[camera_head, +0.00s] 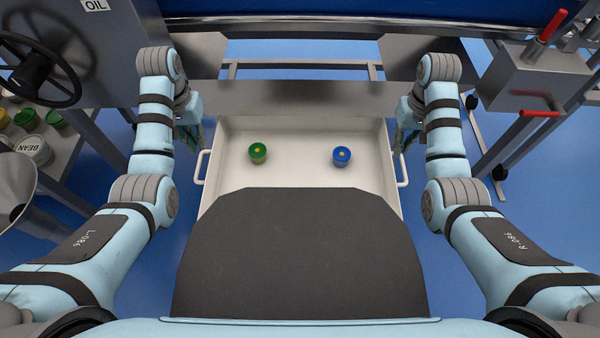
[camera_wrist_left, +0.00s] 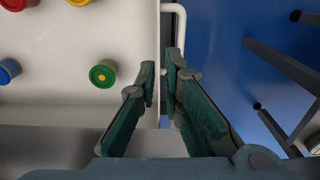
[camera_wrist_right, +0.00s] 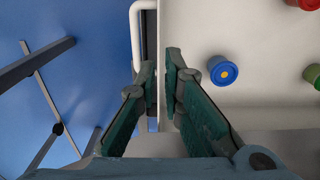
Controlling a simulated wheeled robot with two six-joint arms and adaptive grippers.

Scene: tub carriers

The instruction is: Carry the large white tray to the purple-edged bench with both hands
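The large white tray (camera_head: 300,178) lies level in front of me with small coloured pots in it; my dark chest cover hides its near part. My right gripper (camera_wrist_right: 160,70) is at the right side, level with that handle (camera_wrist_right: 137,20). The fingers of each are nearly closed, one on either side of the tray's rim, and partly hide the handle. The exact contact is hidden. Blue floor shows beside the tray. No purple edge is visible.
A grey steel panel (camera_head: 300,98) stands right behind the tray. A table with a handwheel (camera_head: 35,70) and cans is at the left. A steel box with red levers (camera_head: 530,75) is at the right. Blue floor (camera_head: 455,270) shows on both sides.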

